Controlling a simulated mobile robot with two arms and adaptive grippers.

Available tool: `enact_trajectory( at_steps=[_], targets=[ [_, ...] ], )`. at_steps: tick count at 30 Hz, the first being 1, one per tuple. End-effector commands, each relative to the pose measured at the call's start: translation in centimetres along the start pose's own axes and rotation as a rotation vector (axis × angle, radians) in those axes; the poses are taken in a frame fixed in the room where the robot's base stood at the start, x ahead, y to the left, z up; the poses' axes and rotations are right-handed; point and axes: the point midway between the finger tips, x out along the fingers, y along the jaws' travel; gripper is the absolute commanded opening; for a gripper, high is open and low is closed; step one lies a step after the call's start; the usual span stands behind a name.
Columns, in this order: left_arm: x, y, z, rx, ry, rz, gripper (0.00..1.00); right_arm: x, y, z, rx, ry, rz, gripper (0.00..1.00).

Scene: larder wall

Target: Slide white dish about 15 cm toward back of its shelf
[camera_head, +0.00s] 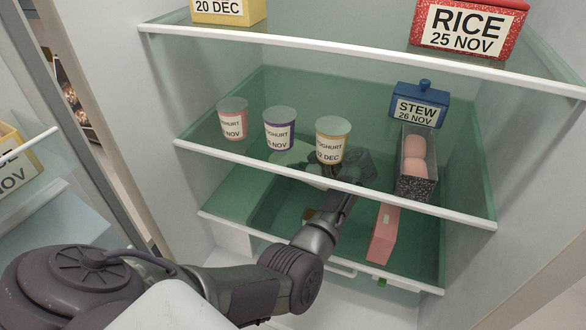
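A pale white dish (297,155) shows through the glass behind and below the yoghurt pots. It appears to stand on the lower glass shelf, and the pots, the shelf edge and my gripper partly hide it. My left gripper (343,165) reaches in under the middle shelf, close to the dish's right side. I see its dark fingers only through the glass. I cannot tell whether they touch the dish or how far apart they are. My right gripper is not in view.
Yoghurt pots (279,128), a blue stew box (419,104) and an egg holder (415,185) stand on the middle shelf above my arm. A pink carton (383,237) is to the right of my forearm. A red rice box (468,28) sits on the top shelf.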

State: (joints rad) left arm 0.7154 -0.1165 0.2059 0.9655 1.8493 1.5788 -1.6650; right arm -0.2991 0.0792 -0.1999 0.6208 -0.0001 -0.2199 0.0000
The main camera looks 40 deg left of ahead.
Motion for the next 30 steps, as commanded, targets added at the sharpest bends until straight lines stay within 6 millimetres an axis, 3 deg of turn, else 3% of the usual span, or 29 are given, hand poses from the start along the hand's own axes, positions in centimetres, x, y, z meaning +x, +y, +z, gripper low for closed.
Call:
enact_trajectory(
  at_steps=[6, 7, 12, 23, 30],
  targets=[
    [0.1, -0.1, 0.3, 0.007, -0.003, -0.002, 0.0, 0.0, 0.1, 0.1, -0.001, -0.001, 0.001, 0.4],
    [0.1, -0.1, 0.3, 0.007, -0.003, -0.002, 0.1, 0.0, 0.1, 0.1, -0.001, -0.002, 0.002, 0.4],
    [0.0, -0.1, 0.2, 0.005, -0.002, -0.002, 0.37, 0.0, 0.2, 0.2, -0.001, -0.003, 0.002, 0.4],
    [-0.6, 0.0, 0.1, 0.001, -0.002, 0.001, 0.37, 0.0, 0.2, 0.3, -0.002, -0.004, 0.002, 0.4],
    [-4.4, 0.1, 0.2, 0.001, -0.005, 0.002, 0.37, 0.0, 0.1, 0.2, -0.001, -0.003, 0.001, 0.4]
  ],
)
